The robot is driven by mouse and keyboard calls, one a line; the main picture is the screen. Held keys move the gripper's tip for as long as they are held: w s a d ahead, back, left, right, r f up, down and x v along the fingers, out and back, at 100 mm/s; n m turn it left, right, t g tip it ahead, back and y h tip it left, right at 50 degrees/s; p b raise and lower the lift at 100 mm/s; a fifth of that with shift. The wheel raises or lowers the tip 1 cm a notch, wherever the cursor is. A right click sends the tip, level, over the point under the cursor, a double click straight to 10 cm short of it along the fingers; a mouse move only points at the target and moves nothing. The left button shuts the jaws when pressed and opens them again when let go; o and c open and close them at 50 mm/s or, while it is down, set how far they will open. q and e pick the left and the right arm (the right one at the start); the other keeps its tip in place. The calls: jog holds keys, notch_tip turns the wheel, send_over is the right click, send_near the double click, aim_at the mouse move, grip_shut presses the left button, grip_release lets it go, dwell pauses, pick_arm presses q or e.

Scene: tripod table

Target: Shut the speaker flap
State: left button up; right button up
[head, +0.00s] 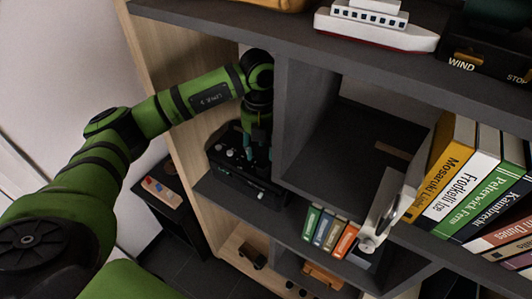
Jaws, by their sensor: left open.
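My left gripper (258,153) reaches down into the left shelf bay, its teal-tipped fingers apart and pointing down. It is over a black device with small knobs (236,166), which looks like the speaker. The gripper and the dark shelf wall hide part of this device. I cannot make out the flap's edge or how far it stands open, nor whether the fingers touch it. My right gripper is not in view.
A dark shelf divider (294,110) stands close to the right of my gripper. The dark bay (345,150) beyond it looks mostly empty. A light grey object with round parts (380,215), books (445,165) and small coloured binders (328,230) are further right. A white toy ship (375,28) stands on top.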

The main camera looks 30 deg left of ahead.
aim_at(261, 166)
pick_arm(q)
notch_tip(261, 166, down, 6)
jog(key=shift+r+p, duration=0.25)
jog(key=shift+p, duration=0.4)
grip_shut()
